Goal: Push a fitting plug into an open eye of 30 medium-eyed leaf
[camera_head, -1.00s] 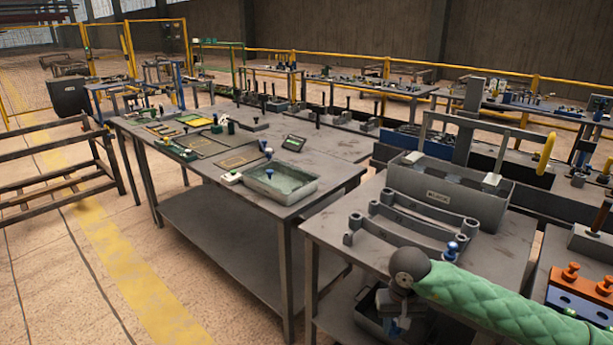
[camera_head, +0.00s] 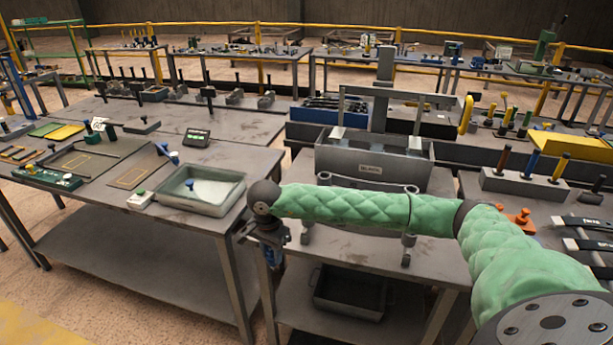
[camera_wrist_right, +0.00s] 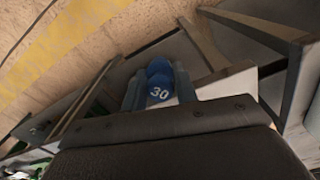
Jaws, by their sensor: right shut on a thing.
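My right gripper (camera_head: 272,262) hangs beside the left edge of the spring table (camera_head: 440,262), in front of it. It is shut on a blue plug (camera_wrist_right: 160,86) with a white "30" on its round head. A blue bit also shows below the gripper in the head view. Grey leaves with round eyes lie on the spring table behind my green arm. Two eyes show, a near one (camera_head: 408,250) and one at the back (camera_head: 323,178). My arm hides most of the leaves, and I cannot read which is leaf 30. My left gripper is out of view.
A grey bin (camera_head: 372,160) stands at the back of the spring table. The left table (camera_head: 110,195) holds a shallow tray (camera_head: 215,205), a small display (camera_head: 197,138) and flat boards. A rack with coloured handles (camera_head: 520,185) stands at right. A dark crate (camera_head: 350,293) sits on the lower shelf.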

